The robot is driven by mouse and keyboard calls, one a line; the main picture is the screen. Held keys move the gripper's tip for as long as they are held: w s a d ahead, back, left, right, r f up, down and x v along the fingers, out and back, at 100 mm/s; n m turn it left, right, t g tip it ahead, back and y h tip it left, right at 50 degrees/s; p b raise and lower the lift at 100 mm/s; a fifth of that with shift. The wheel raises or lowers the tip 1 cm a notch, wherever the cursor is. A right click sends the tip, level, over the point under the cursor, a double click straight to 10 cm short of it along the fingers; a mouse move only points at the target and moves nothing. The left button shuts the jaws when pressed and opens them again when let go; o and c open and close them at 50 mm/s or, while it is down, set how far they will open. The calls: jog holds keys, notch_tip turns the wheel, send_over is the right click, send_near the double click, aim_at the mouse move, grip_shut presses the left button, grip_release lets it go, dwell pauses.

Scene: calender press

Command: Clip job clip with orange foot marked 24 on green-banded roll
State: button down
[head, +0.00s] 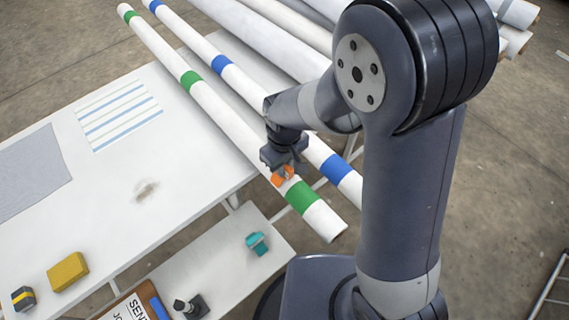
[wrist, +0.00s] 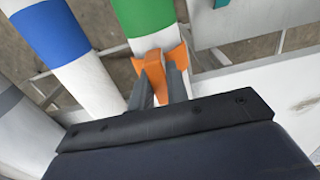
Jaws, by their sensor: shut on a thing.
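My gripper (head: 284,165) is shut on an orange clip (head: 283,177), which also shows between the grey fingers in the wrist view (wrist: 153,75). The clip's spread orange jaws are at the white part of the green-banded roll (head: 235,123), close beside its near green band (head: 301,196). The green band is just beyond the clip in the wrist view (wrist: 146,15). The jaws look to straddle the roll, but I cannot tell how far they are seated. No number is readable on the clip.
A blue-banded roll (head: 243,88) lies alongside to the right, with several white rolls behind. The white table (head: 185,160) is at left, with a yellow block (head: 68,271). A teal clip (head: 257,243), a black object (head: 190,307) and a clipboard (head: 118,307) are on the lower shelf.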

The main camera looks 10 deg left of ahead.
jog(key=shift+f, duration=0.1)
dwell(0.3)
jog(key=c, duration=0.8)
grip_release()
jog(key=shift+r+p, duration=2.6)
jog(key=shift+r, duration=0.95)
jog(key=shift+d, duration=0.1)
